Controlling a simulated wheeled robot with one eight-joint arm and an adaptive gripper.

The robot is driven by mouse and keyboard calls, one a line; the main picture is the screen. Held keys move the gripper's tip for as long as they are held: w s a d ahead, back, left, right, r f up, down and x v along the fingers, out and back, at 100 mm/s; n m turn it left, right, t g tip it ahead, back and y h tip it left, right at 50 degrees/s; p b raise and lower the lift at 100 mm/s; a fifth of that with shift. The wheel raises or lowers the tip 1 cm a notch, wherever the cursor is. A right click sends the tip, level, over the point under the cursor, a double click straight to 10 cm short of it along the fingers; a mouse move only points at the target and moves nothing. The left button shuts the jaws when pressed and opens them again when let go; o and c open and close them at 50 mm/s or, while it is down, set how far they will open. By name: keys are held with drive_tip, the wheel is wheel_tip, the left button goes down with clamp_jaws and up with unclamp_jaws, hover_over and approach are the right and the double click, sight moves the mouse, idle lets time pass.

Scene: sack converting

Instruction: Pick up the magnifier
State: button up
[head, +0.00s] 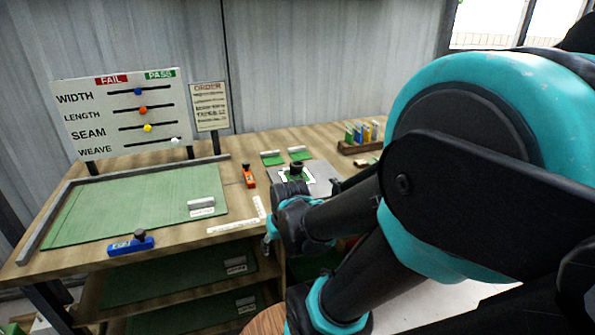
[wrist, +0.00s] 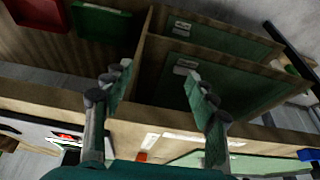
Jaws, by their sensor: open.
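A small black object that looks like the magnifier (head: 296,169) stands on a grey plate (head: 322,174) on the workbench, over a green and white piece. My arm hides part of the plate's right side. In the wrist view my gripper (wrist: 160,72) is open, with its two teal and black fingers spread and nothing between them. It points at the bench's front edge and the shelves below, apart from the magnifier. In the head view my arm's links cover most of the gripper.
A green mat (head: 130,205) fills the bench's left side, with a blue-handled tool (head: 131,243) at its front. An orange tool (head: 248,176) lies left of the plate. A pass/fail board (head: 120,113) stands behind. Green-lined shelves (wrist: 220,88) sit under the bench.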

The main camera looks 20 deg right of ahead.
drive_tip(key=shift+o, duration=0.3)
drive_tip(key=w+d+r, duration=0.3)
drive_tip(key=w+r, duration=0.3)
drive_tip(key=w, duration=0.1)
drive_tip(key=w+d+r, duration=0.4)
drive_tip(key=w+r, duration=0.2)
drive_tip(key=r, duration=0.1)
drive_tip(key=shift+w+d+r, duration=0.25)
drive_tip(key=shift+w+d, duration=0.05)
drive_tip(key=shift+w, duration=0.1)
wheel_tip(320, 180, up, 11)
hover_over(297, 163)
drive_tip(key=s, duration=0.6)
drive_tip(key=x, duration=1.6)
drive_tip(key=shift+w+d+f, duration=0.1)
drive_tip(key=shift+w+f, duration=0.15)
drive_tip(key=shift+c, duration=0.4)
drive_tip(key=c, duration=1.3)
drive_tip(key=shift+r, duration=0.15)
